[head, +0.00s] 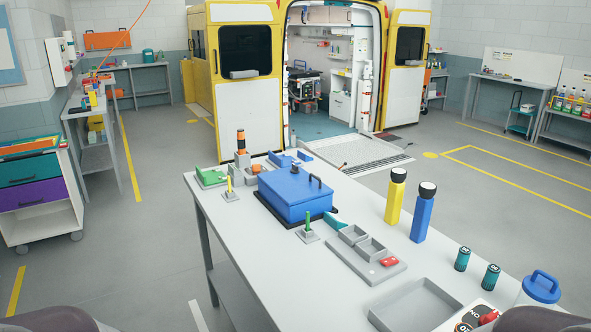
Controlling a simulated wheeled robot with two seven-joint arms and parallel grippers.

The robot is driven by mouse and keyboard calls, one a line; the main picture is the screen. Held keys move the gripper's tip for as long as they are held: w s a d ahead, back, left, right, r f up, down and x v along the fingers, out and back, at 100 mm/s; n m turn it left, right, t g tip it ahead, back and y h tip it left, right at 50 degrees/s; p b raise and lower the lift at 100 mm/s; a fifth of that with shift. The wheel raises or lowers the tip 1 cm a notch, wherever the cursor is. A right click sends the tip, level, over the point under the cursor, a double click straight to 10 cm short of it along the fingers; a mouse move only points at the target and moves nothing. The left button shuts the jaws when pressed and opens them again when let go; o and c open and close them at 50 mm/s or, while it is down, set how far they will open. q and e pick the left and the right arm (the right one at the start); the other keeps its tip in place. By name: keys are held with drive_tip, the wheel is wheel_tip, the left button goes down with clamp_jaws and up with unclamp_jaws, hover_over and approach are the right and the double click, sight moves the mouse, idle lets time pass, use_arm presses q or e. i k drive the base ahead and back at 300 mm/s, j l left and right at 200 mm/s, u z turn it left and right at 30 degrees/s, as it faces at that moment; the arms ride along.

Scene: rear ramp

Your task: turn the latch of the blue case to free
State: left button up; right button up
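The blue case (290,203) stands shut on the white table, on a dark base or mat (268,210). A dark handle-like loop (315,179) rises at the right side of its lid, and a small dark knob (281,167) shows near the back of the lid. I cannot tell for certain which part is the latch or how it is turned. Neither gripper is in view. Only rounded grey-mauve parts, likely my own arms, show at the bottom left and bottom right edges, well apart from the case.
On the table (272,274), a green peg (308,222) in a grey block stands just before the case. The front-left tabletop is clear.

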sight(294, 170)
drive_tip(key=i+j+u, duration=0.1)
drive_tip(key=i+j, duration=0.15)
drive_tip(key=i, duration=0.3)
drive_tip(key=i+j+u, duration=0.1)
drive_tip(key=i, duration=0.45)
drive_tip(key=i+j+u, duration=0.1)
drive_tip(key=i+j, duration=0.15)
drive_tip(key=i, duration=0.3)
